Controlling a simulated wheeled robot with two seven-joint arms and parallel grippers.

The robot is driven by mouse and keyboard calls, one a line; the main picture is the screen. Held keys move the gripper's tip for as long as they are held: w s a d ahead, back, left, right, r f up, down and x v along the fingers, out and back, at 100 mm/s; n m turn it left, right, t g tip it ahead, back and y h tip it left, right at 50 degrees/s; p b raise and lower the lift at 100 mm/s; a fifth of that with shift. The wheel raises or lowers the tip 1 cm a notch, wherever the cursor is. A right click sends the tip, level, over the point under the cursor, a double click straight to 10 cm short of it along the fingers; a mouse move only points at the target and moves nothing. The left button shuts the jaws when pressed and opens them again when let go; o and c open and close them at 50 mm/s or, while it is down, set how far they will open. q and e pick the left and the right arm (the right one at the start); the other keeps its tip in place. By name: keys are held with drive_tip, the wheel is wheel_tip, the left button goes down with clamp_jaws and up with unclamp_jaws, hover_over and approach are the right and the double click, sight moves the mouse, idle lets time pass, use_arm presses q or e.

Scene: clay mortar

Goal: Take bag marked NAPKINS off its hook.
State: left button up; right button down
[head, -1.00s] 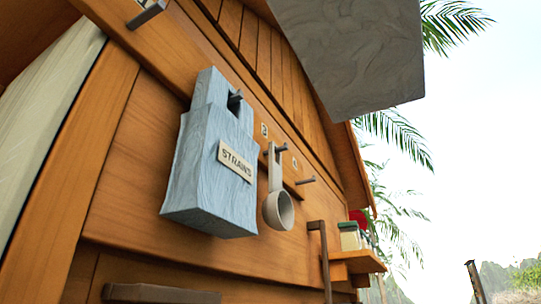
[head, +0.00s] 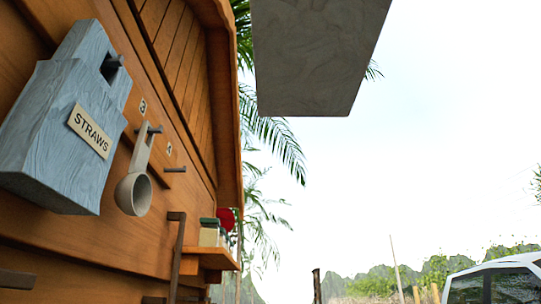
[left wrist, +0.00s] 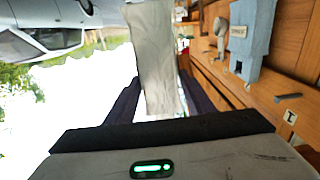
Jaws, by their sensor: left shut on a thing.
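A pale grey, marbled bag (left wrist: 152,40) stands between the dark fingers of my left gripper (left wrist: 160,85) in the left wrist view. The gripper is shut on it. No label shows on the side I see, so I cannot read its name. A grey marbled piece at the top of the head view (head: 320,55) looks like the lower part of this bag; its top is cut off. My left gripper is outside the head view. An empty hook (left wrist: 287,97) by a plate marked 1 is on the wall at the right, apart from the bag. My right gripper is not in view.
A blue-grey bag marked STRAWS (head: 62,120) hangs on the wooden wall. A ladle (head: 135,185) hangs beyond it, then an empty hook (head: 176,169). A small shelf (head: 212,257) holds jars. A white vehicle (head: 497,280) stands at the right. Open air lies right of the wall.

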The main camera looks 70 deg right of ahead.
use_arm(q)
drive_tip(key=shift+s+d, duration=0.1)
drive_tip(key=shift+s, duration=0.2)
drive_tip(key=shift+s+d+p, duration=0.15)
drive_tip(key=shift+s+d, duration=0.1)
drive_tip(key=shift+s, duration=0.55)
drive_tip(key=shift+s+d+p, duration=0.1)
drive_tip(key=shift+s+d, duration=0.15)
drive_tip(key=shift+s, duration=0.55)
drive_tip(key=shift+s+d+p, duration=0.15)
drive_tip(key=shift+s+d, duration=0.1)
drive_tip(key=shift+s, duration=0.55)
